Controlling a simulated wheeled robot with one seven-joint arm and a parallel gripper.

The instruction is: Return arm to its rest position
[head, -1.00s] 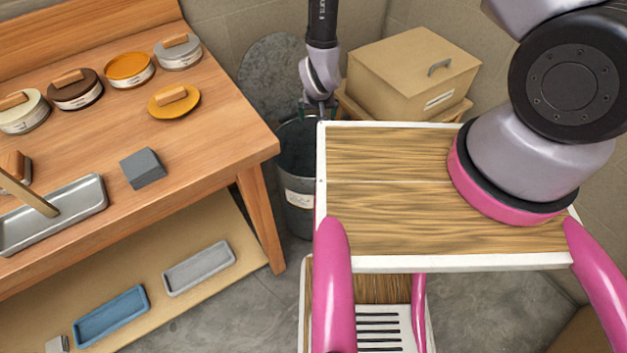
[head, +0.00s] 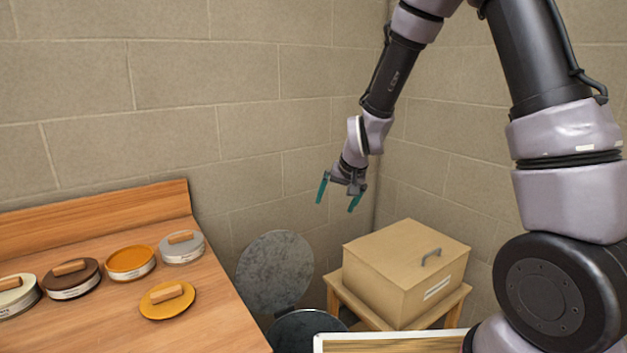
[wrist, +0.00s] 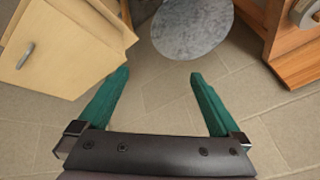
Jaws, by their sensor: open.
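My gripper (head: 338,198) is in the upper middle of the head view, raised in front of the block wall. Its two teal fingers are spread apart with nothing between them. My arm (head: 392,75) reaches from the upper right and bends down to the gripper. The gripper is clear of the bench, the bin and the box.
A wooden bench (head: 215,325) at lower left carries several round tins and an orange lid (head: 167,300) with a wooden handle. A bin with its grey lid (head: 275,272) raised stands beside it. A tan box (head: 405,270) sits on a small wooden stand (head: 455,302). Space around the gripper is free.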

